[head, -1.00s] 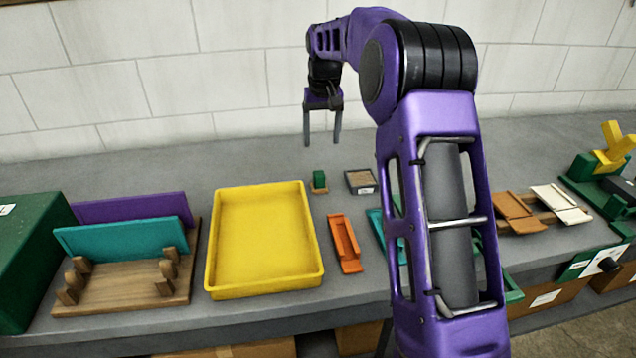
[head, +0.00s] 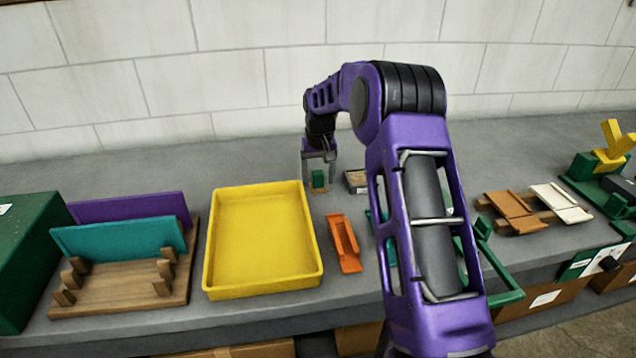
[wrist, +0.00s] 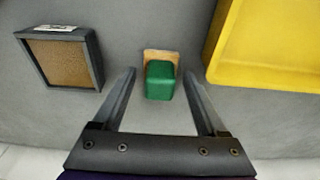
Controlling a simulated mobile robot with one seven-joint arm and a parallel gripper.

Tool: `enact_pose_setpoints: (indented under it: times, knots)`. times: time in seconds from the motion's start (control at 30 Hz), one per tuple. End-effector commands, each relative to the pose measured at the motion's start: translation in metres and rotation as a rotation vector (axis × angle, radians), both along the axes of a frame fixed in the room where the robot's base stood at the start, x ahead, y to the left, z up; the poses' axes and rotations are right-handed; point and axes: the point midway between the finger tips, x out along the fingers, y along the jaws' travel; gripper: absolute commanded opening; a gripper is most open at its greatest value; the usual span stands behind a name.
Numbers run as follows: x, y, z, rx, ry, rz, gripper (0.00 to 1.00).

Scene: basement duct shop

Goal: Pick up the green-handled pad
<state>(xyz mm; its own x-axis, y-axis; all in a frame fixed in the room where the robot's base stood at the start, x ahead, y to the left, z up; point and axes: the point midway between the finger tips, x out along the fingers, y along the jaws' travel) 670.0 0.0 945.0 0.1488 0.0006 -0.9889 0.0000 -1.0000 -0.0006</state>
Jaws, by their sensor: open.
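The green-handled pad stands upright on the grey bench behind the yellow tray's right corner; its green handle (head: 318,178) sits on a thin tan base. In the wrist view the green handle (wrist: 159,80) is just ahead of and between the fingertips, with the tan base (wrist: 161,56) showing beyond it. My gripper (head: 319,180) is open, with its fingers pointing down to either side of the pad. It also shows in the wrist view (wrist: 161,74), empty, with a gap between each finger and the handle.
The yellow tray (head: 213,240) is close to the pad. A dark-framed box with a brown top (head: 356,180) lies on the other side, also in the wrist view (wrist: 98,68). An orange holder (head: 345,243) lies nearer the front. Bare bench lies behind the pad.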

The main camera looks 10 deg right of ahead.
Motion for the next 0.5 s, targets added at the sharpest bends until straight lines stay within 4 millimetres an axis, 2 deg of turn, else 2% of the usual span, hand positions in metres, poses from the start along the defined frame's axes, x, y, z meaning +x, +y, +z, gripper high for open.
enact_pose_setpoints:
  times: [0.2,0.27,0.5]
  knots:
    - [0.0008,0.0000,-0.0021,0.000,-0.002,0.000,0.75]
    - [0.0008,0.0000,-0.0021,0.000,-0.002,0.000,0.66]
    - [0.0006,0.0000,-0.0020,0.000,-0.002,0.000,0.23]
